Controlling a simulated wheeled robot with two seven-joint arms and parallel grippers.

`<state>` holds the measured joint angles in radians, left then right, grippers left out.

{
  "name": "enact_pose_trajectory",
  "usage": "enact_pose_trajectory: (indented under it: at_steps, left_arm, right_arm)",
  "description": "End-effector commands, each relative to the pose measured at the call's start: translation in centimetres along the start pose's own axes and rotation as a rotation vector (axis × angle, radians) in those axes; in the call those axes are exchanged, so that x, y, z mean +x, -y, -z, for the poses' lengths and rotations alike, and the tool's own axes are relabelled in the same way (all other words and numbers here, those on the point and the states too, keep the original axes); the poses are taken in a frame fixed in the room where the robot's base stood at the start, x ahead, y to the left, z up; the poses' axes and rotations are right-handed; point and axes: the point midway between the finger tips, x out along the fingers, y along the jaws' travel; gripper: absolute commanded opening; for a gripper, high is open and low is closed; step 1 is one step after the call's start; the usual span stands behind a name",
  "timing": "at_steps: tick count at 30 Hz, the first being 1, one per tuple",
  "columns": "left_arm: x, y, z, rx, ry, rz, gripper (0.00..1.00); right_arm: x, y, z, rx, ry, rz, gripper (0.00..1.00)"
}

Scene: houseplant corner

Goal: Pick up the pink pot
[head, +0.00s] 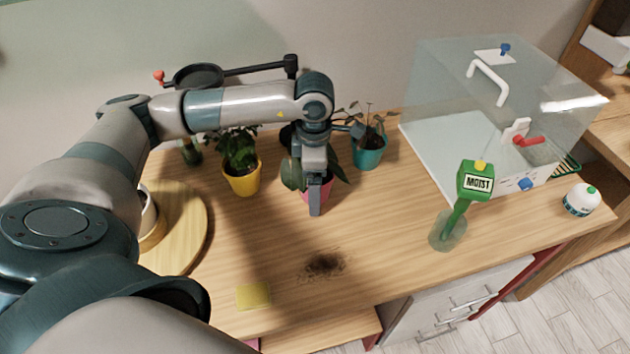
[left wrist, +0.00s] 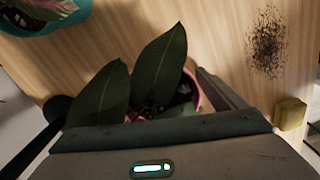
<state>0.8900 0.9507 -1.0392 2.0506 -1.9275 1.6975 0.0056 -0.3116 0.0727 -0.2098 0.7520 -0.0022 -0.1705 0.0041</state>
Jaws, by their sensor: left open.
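The pink pot (head: 328,188) stands on the wooden table with a broad-leaved dark green plant in it. In the head view my left gripper (head: 315,205) hangs in front of it and hides much of it. In the left wrist view part of the pink pot's rim (left wrist: 199,93) shows beside the leaves, close to the right finger. My left gripper (left wrist: 140,112) is open there, with the leaves between its spread fingers. The lower pot is hidden, and contact cannot be told. My right gripper is in neither view.
A yellow pot (head: 243,181) stands left of the pink pot and a teal pot (head: 369,154) right of it. Dark soil (head: 323,264) and a yellow sponge (head: 253,295) lie nearer the front. A green moisture meter (head: 474,182) and a clear case (head: 440,90) are at right.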

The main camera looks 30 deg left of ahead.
Motion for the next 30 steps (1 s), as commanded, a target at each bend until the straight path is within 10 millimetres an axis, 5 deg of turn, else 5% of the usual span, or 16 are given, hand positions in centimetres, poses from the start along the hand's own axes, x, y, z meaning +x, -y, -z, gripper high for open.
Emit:
enact_pose_trajectory:
  at_steps: [13,21,30]
  left_arm:
    - [0.06,0.01,-0.01,0.001,0.000,0.000,0.90]
    - [0.00,-0.01,-0.02,0.001,0.000,-0.001,0.36]
    - [-0.11,-0.02,-0.03,0.001,0.001,-0.001,0.37]
  right_arm:
    - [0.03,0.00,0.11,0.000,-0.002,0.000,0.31]
    - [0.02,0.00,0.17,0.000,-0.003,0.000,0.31]
    - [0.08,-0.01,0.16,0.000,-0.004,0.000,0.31]
